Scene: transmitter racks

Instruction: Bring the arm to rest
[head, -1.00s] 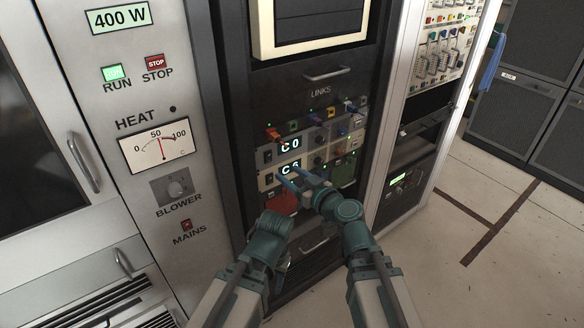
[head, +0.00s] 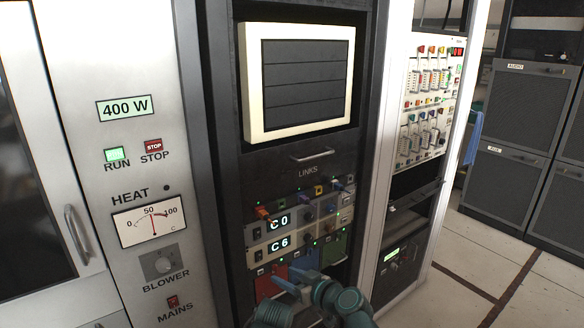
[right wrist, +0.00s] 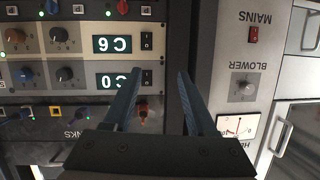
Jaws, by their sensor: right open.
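My right gripper (head: 288,278) is in front of the lower part of the links rack in the head view. In the right wrist view its two blue fingers (right wrist: 158,76) stand apart with nothing between them. They point toward the rack's edge beside the C6 and C0 displays (right wrist: 117,62), which appear upside down there. I cannot tell whether the fingers touch the panel.
The links rack (head: 262,170) has a drawer handle and coloured knobs. A 400 W cabinet (head: 125,75) with a heat meter (head: 149,221) and blower knob (head: 163,265) stands left. A white-framed rack (head: 428,100) stands right. Open floor (head: 480,260) lies beyond it.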

